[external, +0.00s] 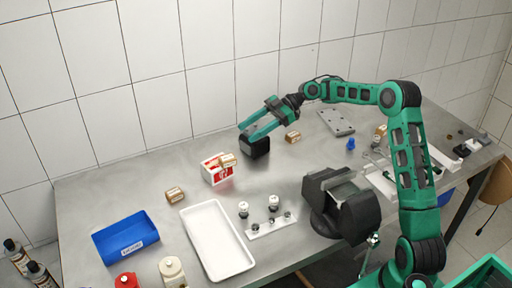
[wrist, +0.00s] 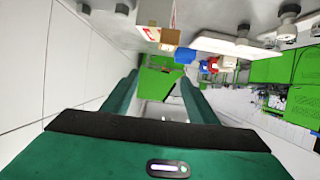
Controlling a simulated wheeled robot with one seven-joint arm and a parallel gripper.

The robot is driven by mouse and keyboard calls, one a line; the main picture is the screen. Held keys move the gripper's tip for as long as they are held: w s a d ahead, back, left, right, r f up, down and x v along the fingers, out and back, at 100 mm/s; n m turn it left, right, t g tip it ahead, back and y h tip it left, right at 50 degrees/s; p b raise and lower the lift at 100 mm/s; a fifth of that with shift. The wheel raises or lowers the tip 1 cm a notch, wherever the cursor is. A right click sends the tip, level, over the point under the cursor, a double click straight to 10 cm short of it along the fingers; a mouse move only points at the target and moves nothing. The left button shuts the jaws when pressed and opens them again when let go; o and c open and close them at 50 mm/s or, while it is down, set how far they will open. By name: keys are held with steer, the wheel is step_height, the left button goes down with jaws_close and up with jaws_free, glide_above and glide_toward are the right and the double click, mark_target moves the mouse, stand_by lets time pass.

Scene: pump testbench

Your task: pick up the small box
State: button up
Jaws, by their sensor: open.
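Several small brown cardboard boxes are in the external view, and I cannot tell which one is meant. One small box (external: 227,160) sits on a red-and-white carton (external: 217,172); it also shows in the wrist view (wrist: 169,37), beyond the fingertips. Another small box (external: 174,195) lies by the white tray, one (external: 293,137) lies right of my gripper, and one (external: 381,130) is far right. My gripper (external: 244,133) is open and empty, above the table, tilted down and left. Its two green fingers also show in the wrist view (wrist: 159,77).
A white tray (external: 217,240), a blue bin (external: 126,238), a dark vise (external: 340,205) and a grey plate (external: 336,121) are on the metal table. The tiled wall runs close behind.

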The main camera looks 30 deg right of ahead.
glide_toward(229, 157)
steer(key=w, duration=0.1)
steer(key=x, duration=0.5)
steer(key=shift+a+f, duration=0.15)
steer(key=shift+f, duration=0.25)
steer(key=shift+s+x, duration=0.2)
steer(key=shift+x, duration=1.1)
steer(key=shift+s+x, duration=0.2)
steer(key=shift+x, duration=1.1)
steer(key=shift+r, duration=0.2)
steer(key=c, duration=1.2)
steer(key=shift+c, duration=0.2)
steer(key=shift+r, duration=0.15)
